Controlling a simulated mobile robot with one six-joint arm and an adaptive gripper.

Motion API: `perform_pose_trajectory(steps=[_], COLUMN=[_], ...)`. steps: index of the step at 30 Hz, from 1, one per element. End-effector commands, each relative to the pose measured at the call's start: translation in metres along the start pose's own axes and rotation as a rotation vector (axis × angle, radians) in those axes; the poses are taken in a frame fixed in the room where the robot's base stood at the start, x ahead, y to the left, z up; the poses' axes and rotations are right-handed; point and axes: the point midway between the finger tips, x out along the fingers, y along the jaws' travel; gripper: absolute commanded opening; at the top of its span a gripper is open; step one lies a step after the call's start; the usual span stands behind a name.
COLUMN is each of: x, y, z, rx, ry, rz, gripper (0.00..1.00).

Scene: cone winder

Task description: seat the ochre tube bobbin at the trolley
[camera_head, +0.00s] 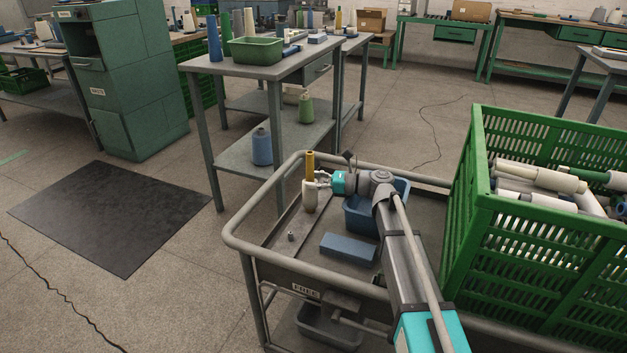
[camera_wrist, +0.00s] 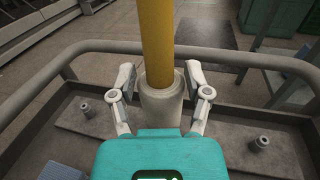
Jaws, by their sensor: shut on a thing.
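The ochre tube bobbin is upright, an ochre tube (camera_head: 310,165) above a cream wound body (camera_head: 310,197). In the wrist view the ochre tube (camera_wrist: 157,45) rises out of the cream body (camera_wrist: 161,103). My gripper (camera_head: 318,181) is shut on the bobbin, and in the wrist view its fingers (camera_wrist: 160,80) stand on both sides of the cream body. The bobbin is over the left part of the trolley (camera_head: 233,243). Short metal pegs show in the wrist view at left (camera_wrist: 86,108) and right (camera_wrist: 261,142). The bobbin's base is hidden, so I cannot tell whether it rests on anything.
A blue bin (camera_head: 361,218) and a blue block (camera_head: 348,249) are on the trolley near my arm. A green crate (camera_head: 477,235) holding several bobbins stands at the right. The trolley's raised rail runs around the tray. A grey table (camera_head: 283,68) stands behind.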

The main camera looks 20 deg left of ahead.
Motion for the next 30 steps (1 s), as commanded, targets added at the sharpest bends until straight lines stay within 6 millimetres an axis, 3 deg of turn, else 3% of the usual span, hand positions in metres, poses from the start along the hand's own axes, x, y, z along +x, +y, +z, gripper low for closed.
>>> perform_pose_trajectory(steps=[8, 9, 15, 30], x=[0.0001, 0.0001, 0.0, 0.0], y=[0.0, 0.0, 0.0, 0.0], z=[-0.0002, -0.0001, -0.0002, 0.0009], rx=[0.0, 0.0, 0.0, 0.0], ry=[0.0, 0.0, 0.0, 0.0], rz=[0.0, 0.0, 0.0, 0.0], gripper=[0.13, 0.65, 1.0, 1.0])
